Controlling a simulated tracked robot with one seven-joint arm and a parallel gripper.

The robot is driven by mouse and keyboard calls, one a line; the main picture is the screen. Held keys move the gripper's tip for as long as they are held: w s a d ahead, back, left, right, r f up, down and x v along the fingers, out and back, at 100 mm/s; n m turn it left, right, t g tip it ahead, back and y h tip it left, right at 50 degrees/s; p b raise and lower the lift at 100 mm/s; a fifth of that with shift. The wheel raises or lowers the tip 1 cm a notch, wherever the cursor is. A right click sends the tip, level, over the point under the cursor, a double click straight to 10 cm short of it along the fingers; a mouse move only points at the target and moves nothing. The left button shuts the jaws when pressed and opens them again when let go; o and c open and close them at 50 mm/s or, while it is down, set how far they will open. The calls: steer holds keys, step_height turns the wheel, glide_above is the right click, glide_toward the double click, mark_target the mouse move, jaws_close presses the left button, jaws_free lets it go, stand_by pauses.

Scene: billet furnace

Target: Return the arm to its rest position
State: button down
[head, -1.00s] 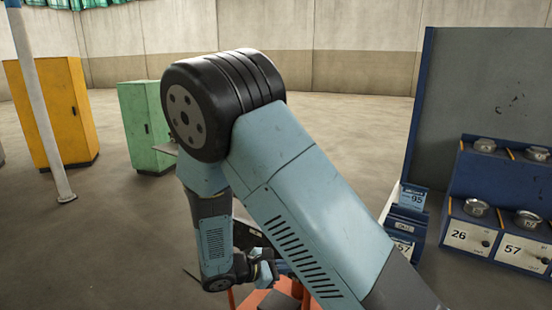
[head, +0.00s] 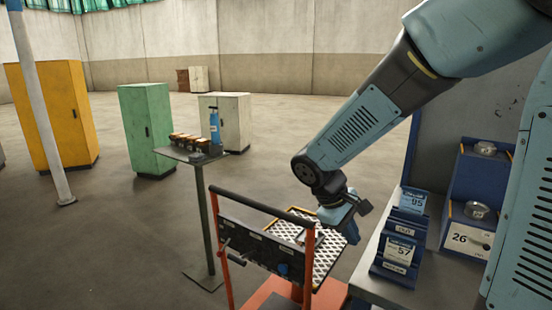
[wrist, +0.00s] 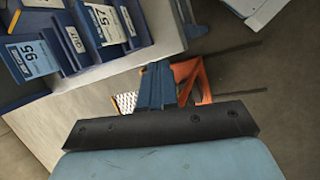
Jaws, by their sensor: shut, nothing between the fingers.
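My arm reaches in from the right of the head view and bends down at the wrist. My gripper (head: 350,230) hangs at its end, beside the right end of the cart's mesh tray (head: 328,262). In the wrist view my gripper (wrist: 155,85) shows its two blue fingers close together, shut with nothing between them. Part of the orange cart (wrist: 190,80) shows behind the fingers there.
Right of my gripper is a bench (head: 375,285) with a blue card rack (head: 402,235) and numbered bins (head: 470,237) holding metal cups. Cabinets stand behind on open floor.

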steer(key=s+d+r+m+t+y, duration=0.5)
steer(key=s+r+m, duration=0.3)
steer(key=s+r, duration=0.4)
steer(key=shift+d+r, duration=0.55)
steer(key=shift+r, duration=0.15)
steer(key=shift+s, duration=0.1)
stand_by(0.9)
